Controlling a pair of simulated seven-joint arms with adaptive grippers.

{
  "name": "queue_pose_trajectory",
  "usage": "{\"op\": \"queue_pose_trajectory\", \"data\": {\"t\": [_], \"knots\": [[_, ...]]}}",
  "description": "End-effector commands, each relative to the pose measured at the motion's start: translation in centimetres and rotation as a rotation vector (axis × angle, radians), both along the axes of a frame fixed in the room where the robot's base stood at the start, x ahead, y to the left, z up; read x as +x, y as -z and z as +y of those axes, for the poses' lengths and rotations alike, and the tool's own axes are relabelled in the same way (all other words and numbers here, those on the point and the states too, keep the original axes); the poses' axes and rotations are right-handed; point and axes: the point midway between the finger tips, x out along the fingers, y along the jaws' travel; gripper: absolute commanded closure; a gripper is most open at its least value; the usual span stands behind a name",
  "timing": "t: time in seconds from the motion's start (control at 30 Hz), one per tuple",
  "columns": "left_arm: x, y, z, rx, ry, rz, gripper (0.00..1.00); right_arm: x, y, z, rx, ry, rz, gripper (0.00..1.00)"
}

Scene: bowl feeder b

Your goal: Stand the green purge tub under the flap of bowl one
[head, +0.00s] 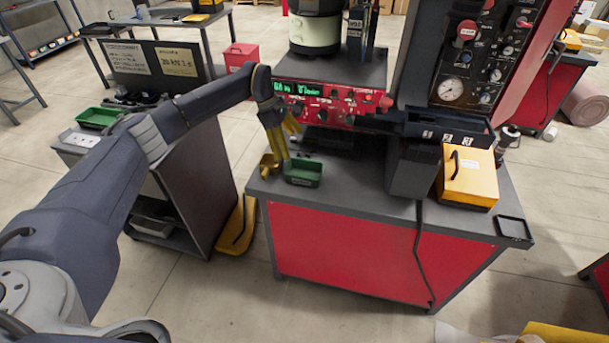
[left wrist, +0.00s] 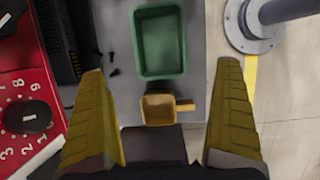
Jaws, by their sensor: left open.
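A green tub (head: 302,172) sits upright on the red bench's dark top, near its left edge; in the left wrist view the tub (left wrist: 160,42) looks empty. A small yellow scoop (head: 268,166) lies beside it, and it also shows in the left wrist view (left wrist: 158,109). My left gripper (head: 284,142) is open and empty, above the scoop and tub. In the left wrist view its yellow fingers (left wrist: 160,70) stand wide apart, either side of the scoop. The feeder's pale bowl (head: 315,34) stands behind, over a red panel (head: 330,99). I cannot make out the flap.
A second green tub (head: 99,117) stands on the grey cart at left. A yellow box (head: 468,177) and a numbered dark tray (head: 450,132) occupy the bench's right. Small dark bits (left wrist: 113,70) lie beside the tub. The bench's front middle is clear.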

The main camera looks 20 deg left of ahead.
Motion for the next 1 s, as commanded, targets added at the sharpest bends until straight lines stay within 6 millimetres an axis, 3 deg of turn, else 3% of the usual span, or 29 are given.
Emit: {"op": "queue_pose_trajectory", "data": {"t": [0.1,0.33,0.77,1.0], "knots": [[0.0,2.2,-1.0,-0.002,0.001,0.004,0.0,0.0,0.0,0.0,0.0,0.0,0.0,0.56],[0.2,5.3,-2.3,-0.001,0.0,0.002,0.0,0.0,0.0,0.0,0.0,0.0,0.0,0.56],[0.3,7.1,-3.0,0.0,-0.001,0.001,0.0,0.0,0.0,0.0,0.0,0.0,0.0,0.56],[0.3,9.3,-4.2,-0.002,-0.001,0.003,0.0,0.0,0.0,0.0,0.0,0.0,0.0,0.56]]}}
